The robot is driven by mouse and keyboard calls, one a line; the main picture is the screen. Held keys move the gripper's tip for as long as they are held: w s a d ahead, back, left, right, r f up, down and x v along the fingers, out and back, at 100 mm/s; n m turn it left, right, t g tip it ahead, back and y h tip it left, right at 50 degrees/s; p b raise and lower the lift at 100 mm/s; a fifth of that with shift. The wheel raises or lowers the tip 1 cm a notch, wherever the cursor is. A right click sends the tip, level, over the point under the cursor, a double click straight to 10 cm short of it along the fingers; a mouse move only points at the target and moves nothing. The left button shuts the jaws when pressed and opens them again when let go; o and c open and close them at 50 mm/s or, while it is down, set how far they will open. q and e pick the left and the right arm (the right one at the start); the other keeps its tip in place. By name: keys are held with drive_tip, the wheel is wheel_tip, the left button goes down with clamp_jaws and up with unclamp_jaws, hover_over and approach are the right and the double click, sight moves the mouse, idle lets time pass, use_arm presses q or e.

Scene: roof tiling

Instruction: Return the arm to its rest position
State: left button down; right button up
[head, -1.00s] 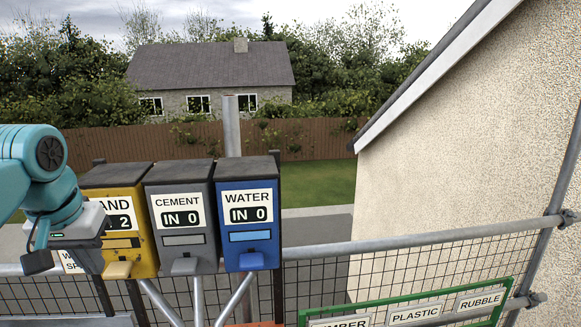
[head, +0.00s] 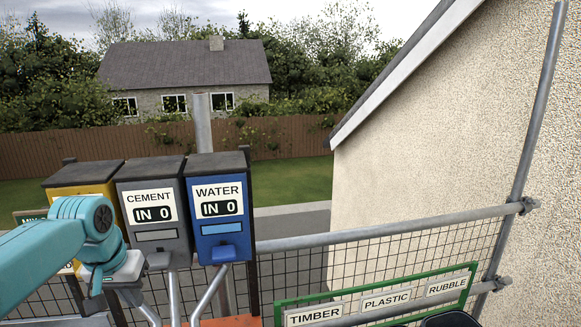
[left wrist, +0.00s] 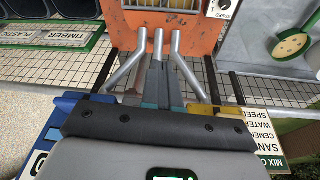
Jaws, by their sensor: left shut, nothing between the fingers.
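My left arm, teal with a grey wrist, comes in from the left in the head view. Its gripper (head: 134,296) points downward in front of the yellow and grey dispensers. In the left wrist view the two fingers of the left gripper (left wrist: 160,82) are together with nothing between them. They show over the grey pipes (left wrist: 159,45) and the orange machine (left wrist: 195,32). My right gripper is in neither view.
A mesh guardrail (head: 390,228) and green-framed timber, plastic and rubble labels (head: 385,298) lie to the right.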

use_arm(q)
drive_tip(key=d+f+h, duration=0.1)
drive_tip(key=d+f, duration=0.3)
drive_tip(key=f, duration=0.5)
drive_tip(key=s+d+f+m+g+h, duration=0.1)
drive_tip(key=d+f, duration=0.3)
drive_tip(key=f, duration=0.4)
drive_tip(key=d+f+h, duration=0.1)
drive_tip(key=d+f, duration=0.3)
drive_tip(key=f, duration=0.5)
drive_tip(key=s+d+f+b, duration=0.2)
drive_tip(key=s+d+f, duration=0.3)
drive_tip(key=s+f, duration=0.5)
drive_tip(key=s+d+f+n+g+h+b, duration=0.1)
drive_tip(key=s+d+f+b, duration=0.2)
drive_tip(key=s+f, duration=0.7)
drive_tip(key=shift+s+d+g, duration=0.3)
drive_tip(key=shift+s+d, duration=0.5)
drive_tip(key=shift+d, duration=0.15)
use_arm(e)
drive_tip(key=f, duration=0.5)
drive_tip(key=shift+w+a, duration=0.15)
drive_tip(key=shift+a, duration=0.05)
use_arm(q)
drive_tip(key=shift+s+r, duration=0.15)
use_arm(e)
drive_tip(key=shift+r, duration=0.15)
